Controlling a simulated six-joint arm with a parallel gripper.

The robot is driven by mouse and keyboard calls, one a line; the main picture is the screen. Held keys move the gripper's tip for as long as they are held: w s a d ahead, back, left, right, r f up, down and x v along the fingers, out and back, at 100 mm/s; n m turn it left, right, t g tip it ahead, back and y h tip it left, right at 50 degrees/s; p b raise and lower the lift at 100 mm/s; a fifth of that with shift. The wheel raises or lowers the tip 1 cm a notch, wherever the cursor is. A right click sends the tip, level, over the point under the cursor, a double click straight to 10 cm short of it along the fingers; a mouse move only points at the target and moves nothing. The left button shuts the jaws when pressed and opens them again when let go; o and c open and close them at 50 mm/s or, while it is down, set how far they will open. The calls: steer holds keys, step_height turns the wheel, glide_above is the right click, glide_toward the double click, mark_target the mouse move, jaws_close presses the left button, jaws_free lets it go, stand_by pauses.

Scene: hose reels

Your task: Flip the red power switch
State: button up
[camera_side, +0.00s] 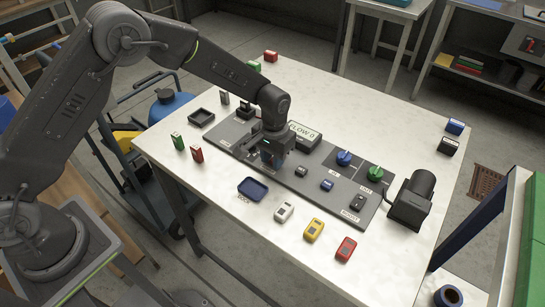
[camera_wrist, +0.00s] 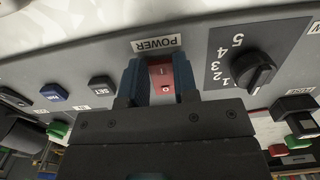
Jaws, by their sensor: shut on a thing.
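The red power switch (camera_wrist: 161,76) shows in the wrist view just below the POWER label (camera_wrist: 157,44). My gripper (camera_wrist: 160,80) has one blue-padded finger on each side of it and is shut on it. In the side view my gripper (camera_side: 272,155) points down at the middle of the dark control panel (camera_side: 318,186). There the switch is hidden behind the fingers. Which way the switch is tipped is hard to tell.
A black rotary knob (camera_wrist: 250,70) with a number scale sits right of the switch in the wrist view. A blue tray (camera_side: 253,188) and several coloured blocks lie in front.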

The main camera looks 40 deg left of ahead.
steer(key=shift+w+r+g, duration=0.1)
steer(key=shift+w+g, duration=0.05)
steer(key=shift+g, duration=0.5)
steer(key=shift+w+r+g, duration=0.1)
steer(key=shift+w+g, duration=0.05)
steer(key=shift+g, duration=0.5)
steer(key=o, duration=0.9)
steer(key=v, duration=1.3)
steer(key=shift+r, duration=0.4)
